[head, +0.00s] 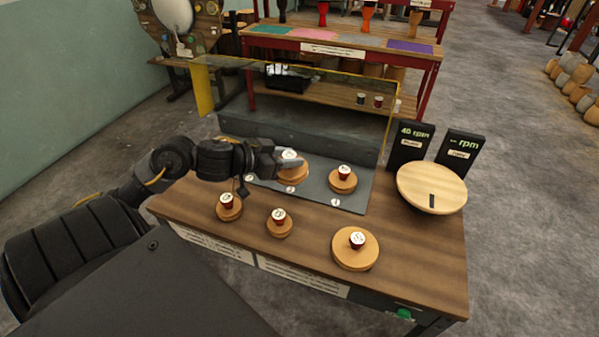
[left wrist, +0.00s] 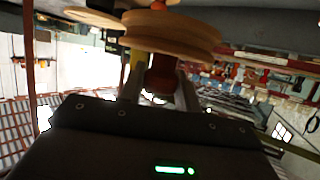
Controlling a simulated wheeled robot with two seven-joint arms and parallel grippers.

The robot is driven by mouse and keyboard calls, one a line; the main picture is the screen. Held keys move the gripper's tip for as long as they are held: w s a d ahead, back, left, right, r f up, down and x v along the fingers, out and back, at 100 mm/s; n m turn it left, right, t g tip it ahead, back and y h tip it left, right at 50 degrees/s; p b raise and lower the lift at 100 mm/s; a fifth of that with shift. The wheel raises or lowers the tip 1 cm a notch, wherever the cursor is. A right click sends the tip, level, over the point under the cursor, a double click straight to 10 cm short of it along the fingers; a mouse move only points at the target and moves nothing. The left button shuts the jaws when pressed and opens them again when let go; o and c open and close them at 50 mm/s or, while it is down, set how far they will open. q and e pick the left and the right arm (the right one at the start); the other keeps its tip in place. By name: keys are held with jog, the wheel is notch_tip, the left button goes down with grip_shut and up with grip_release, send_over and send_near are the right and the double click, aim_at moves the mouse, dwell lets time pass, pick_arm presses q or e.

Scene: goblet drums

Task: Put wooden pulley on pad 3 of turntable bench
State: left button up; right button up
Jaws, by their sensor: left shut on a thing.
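My left gripper (head: 284,164) is shut on the red knob of a round wooden pulley (head: 295,175), over the middle part of the grey pad plate (head: 352,201) at the back of the bench. In the left wrist view the grooved rim of the wooden pulley (left wrist: 170,35) shows, with the red knob (left wrist: 161,78) between the fingers. I cannot tell whether the pulley touches the plate. White round marks lie along the plate's front edge; their numbers are too small to read. My right gripper is not in view.
Another red-knobbed wooden disc (head: 343,184) sits on the plate to the right. Three more, left (head: 229,211), middle (head: 279,230) and larger right (head: 355,256), stand on the wooden bench top (head: 420,265). A turntable disc (head: 431,190) is at right. A clear guard (head: 330,95) rises behind.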

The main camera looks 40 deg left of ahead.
pick_arm(q)
jog(key=w+a+f, duration=0.2)
jog(key=w+f, duration=0.1)
jog(key=w, duration=0.1)
jog(key=w+a+f+b, duration=0.1)
jog(key=w+a+f, duration=0.1)
jog(key=w+f, duration=0.1)
jog(key=w+a+f, duration=0.2)
jog(key=w+f, duration=0.1)
jog(key=w, duration=0.1)
jog(key=shift+w+a, duration=0.2)
jog(key=shift+w, duration=0.1)
jog(key=shift+w+a+f+b, duration=0.1)
jog(key=shift+w+f+b, duration=0.1)
jog(key=shift+f+b, duration=0.15)
jog(key=shift+w+f, duration=0.1)
jog(key=shift+f, duration=1.55)
jog(key=shift+f, duration=0.15)
jog(key=o, duration=1)
